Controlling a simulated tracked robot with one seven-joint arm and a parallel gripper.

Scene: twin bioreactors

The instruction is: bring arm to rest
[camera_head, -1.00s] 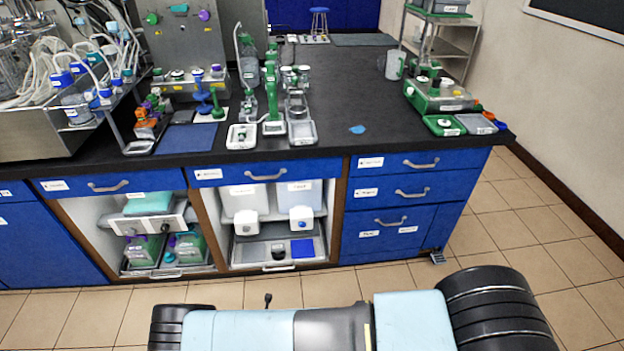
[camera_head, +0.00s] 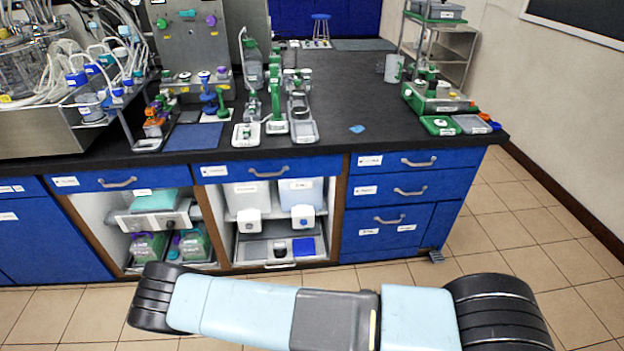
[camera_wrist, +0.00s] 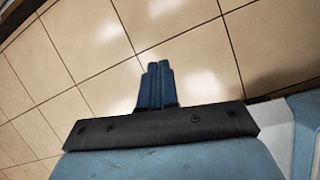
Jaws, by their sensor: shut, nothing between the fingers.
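My gripper (camera_wrist: 158,84) shows in the wrist view with its blue fingers together and nothing between them. It hangs over bare tiled floor, clear of any object. In the head view my arm (camera_head: 240,308) lies across the bottom of the picture, in front of the cabinets and apart from them. My gripper itself is not visible in the head view.
The black bench (camera_head: 350,100) carries bottles, stands and trays above blue drawers (camera_head: 400,190) and open shelves (camera_head: 265,225). A green tray (camera_head: 440,125) sits near its right end. The tiled floor (camera_head: 510,215) at right is clear.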

